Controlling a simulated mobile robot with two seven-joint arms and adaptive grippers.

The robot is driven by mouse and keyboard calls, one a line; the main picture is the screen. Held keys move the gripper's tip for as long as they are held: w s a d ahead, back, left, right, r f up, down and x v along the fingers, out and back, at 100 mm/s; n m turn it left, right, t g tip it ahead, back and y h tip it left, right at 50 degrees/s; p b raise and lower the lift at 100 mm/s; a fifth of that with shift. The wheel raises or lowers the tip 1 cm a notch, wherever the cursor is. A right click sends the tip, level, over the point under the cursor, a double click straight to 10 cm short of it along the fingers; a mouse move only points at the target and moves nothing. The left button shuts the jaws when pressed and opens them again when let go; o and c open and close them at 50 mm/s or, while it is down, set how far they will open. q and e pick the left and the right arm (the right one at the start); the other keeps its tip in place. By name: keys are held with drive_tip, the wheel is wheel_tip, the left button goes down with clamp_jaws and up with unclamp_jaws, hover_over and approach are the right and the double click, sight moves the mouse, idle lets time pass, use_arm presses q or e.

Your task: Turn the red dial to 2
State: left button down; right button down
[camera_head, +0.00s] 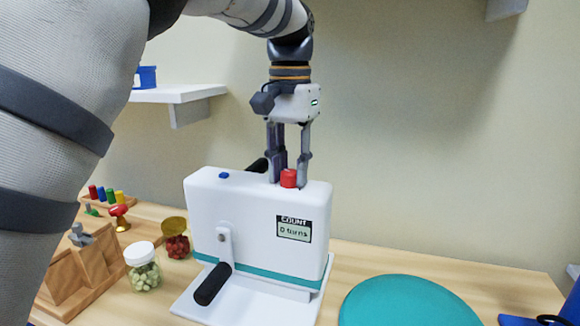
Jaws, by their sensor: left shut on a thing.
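The red dial (288,178) is a small round knob on top of a white box-shaped device (225,200). A display (294,229) on the device's front reads "COUNT" and "0 turns". My left gripper (289,183) points straight down over the device, its two fingers on either side of the dial and shut on it. I cannot make out any numbers or pointer on the dial. My right gripper is not in view.
The device has a black crank handle (213,284) in front and a blue button (224,175) on top. A lidded jar (142,268), a wooden stand (85,268) and pegs stand at left. A teal disc (408,302) lies at right. A wall shelf (180,93) hangs behind.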

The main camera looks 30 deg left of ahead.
sight(290, 172)
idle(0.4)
use_arm(q)
drive_tip(key=c, duration=1.3)
unclamp_jaws()
wheel_tip(290, 172, up, 8)
drive_tip(key=shift+f, duration=0.25)
